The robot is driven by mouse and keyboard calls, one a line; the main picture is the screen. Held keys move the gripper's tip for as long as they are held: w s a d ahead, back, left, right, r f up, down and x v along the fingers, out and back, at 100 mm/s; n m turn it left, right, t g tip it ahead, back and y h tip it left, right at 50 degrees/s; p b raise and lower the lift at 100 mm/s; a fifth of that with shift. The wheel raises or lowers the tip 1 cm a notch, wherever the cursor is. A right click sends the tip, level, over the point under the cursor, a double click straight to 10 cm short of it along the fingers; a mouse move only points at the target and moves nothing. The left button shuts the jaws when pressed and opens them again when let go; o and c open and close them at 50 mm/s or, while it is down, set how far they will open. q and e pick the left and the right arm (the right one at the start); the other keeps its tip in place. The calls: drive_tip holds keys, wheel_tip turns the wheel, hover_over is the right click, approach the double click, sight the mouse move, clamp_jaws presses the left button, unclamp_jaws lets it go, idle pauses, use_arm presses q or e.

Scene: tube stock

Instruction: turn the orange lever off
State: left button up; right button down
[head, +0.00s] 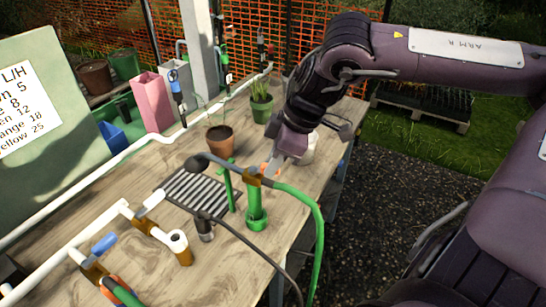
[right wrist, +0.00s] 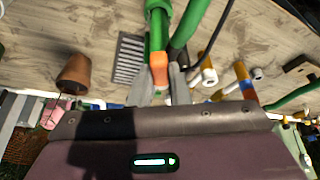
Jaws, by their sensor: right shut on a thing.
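The orange lever (head: 265,168) sits by a brass fitting on a green pipe stand with a green hose, near the table's right edge. In the right wrist view the orange lever (right wrist: 157,65) lies between the two grey fingers. My right gripper (head: 283,160) comes from above and right and is shut on it, hiding part of it in the head view. The green pipe (head: 255,205) stands upright below the fitting. My left gripper is not in view.
A blue lever (head: 103,243) sits on another pipe at lower left. A black grate (head: 190,192), a potted plant (head: 220,138) and a green pot (head: 262,108) stand near. A green hose (head: 318,230) hangs over the right edge. A sign board (head: 60,110) stands left.

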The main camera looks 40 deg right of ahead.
drive_tip(key=shift+s+a+m+t+h, duration=0.25)
drive_tip(key=shift+a+m+t+h, duration=0.1)
drive_tip(key=shift+m, duration=0.75)
drive_tip(key=shift+s+a+m+t+h, duration=0.25)
drive_tip(key=shift+a+m+h, duration=0.1)
drive_tip(key=shift+m, duration=0.75)
drive_tip(key=c, duration=1.4)
unclamp_jaws()
drive_tip(key=shift+o, duration=0.2)
drive_tip(key=v, duration=0.7)
drive_tip(key=shift+r, duration=0.4)
drive_tip(key=shift+s, duration=0.15)
